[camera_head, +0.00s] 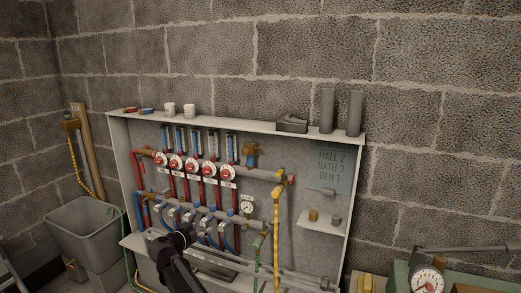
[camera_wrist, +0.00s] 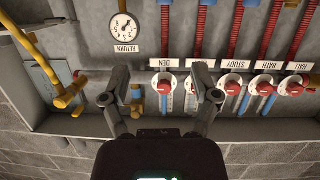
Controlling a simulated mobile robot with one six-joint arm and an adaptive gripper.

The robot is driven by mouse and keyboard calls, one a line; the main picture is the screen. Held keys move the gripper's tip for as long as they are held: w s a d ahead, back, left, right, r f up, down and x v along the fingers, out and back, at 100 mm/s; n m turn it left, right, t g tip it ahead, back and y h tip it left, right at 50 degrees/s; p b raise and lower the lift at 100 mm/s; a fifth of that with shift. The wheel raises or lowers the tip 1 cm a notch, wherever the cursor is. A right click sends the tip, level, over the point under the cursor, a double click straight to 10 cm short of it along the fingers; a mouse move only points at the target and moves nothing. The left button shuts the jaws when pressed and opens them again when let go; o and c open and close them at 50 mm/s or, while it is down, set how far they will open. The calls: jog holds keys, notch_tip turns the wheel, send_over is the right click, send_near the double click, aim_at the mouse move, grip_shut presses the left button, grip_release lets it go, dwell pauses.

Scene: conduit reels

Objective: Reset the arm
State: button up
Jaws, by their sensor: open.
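My gripper (camera_head: 182,237) is in front of the lower part of a white open cabinet (camera_head: 118,170) in the head view. In the wrist view my gripper (camera_wrist: 160,86) is open, its two dark fingers spread with nothing held between them. Beyond the fingers is the manifold, with a row of red-and-white valve knobs (camera_wrist: 232,88) over labels such as DEN and STUDY. The right finger overlaps the area between the knobs. I cannot tell whether either finger touches anything. A round gauge (camera_wrist: 124,27) marked RETURN is at the upper left; it also shows in the head view (camera_head: 247,207).
Red and blue pipes run through the cabinet. A grey bin (camera_head: 84,229) stands left; a dial gauge (camera_head: 427,279) is at lower right.

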jog(key=s+d+f+g+b, duration=0.15)
jog(key=d+f, duration=0.25)
jog(key=d, duration=0.4)
jog(key=s+d+f+g, duration=0.3)
jog(key=d, duration=0.5)
jog(key=s+d+f+g, duration=0.2)
jog(key=d+f+g, duration=0.15)
jog(key=d, duration=0.45)
jog(key=s+d+f+n+g+y+b, duration=0.1)
jog(key=s+d+f+n+g+y, duration=0.2)
jog(key=s+d, duration=0.5)
jog(key=s+d+f+n+g+y+b, duration=0.1)
jog(key=s+d+f+g+y+b, duration=0.15)
jog(key=s+d+f, duration=0.5)
notch_tip(320, 180, up, 41)
jog(key=s+a+p, duration=0.1)
jog(key=a+p, duration=0.1)
jog(key=p, duration=3.7)
jog(key=shift+s+y, duration=0.25)
jog(key=shift+y, duration=0.2)
